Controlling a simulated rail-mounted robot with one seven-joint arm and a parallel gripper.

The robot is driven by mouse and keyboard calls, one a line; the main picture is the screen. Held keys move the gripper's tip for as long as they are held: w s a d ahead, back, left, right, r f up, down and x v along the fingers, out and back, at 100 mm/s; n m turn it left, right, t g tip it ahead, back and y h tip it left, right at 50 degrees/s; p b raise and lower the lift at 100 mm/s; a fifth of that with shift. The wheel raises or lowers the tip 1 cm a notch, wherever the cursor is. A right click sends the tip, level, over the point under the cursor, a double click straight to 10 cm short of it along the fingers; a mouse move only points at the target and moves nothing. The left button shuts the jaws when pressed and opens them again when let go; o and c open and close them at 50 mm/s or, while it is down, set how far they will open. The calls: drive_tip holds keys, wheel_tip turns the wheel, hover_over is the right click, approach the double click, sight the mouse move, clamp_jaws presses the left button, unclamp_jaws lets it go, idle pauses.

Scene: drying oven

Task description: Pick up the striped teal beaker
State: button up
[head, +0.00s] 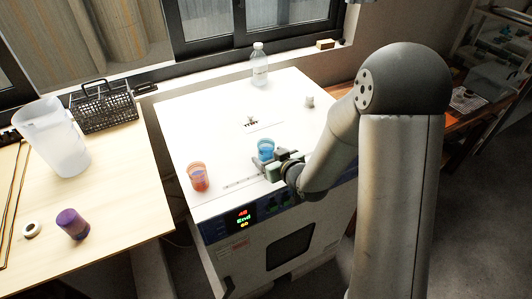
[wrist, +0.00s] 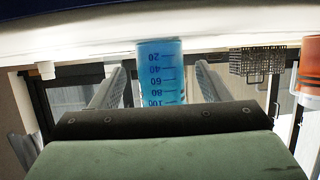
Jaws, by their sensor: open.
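The teal-blue beaker (head: 266,147) stands upright on the white top of the drying oven (head: 215,120), near its front edge. In the wrist view, which looks upside down, the beaker (wrist: 160,68) shows graduation lines and numbers from 20 to 100. My gripper (head: 272,161) is low at the oven's front edge, right at the beaker. The wrist view shows the gripper (wrist: 160,85) open, one finger on each side of the beaker, with a visible gap on both sides. The gripper body hides part of the beaker there.
An orange-red beaker (head: 198,177) stands left of the teal one. A clear bottle (head: 259,66) and a small white item (head: 309,101) are farther back on the oven. The left table holds a pitcher (head: 52,140), wire basket (head: 105,110) and purple cylinder (head: 72,223).

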drive_tip(key=shift+x, duration=1.4)
drive_tip(key=c, duration=1.1)
drive_tip(key=shift+r, duration=0.15)
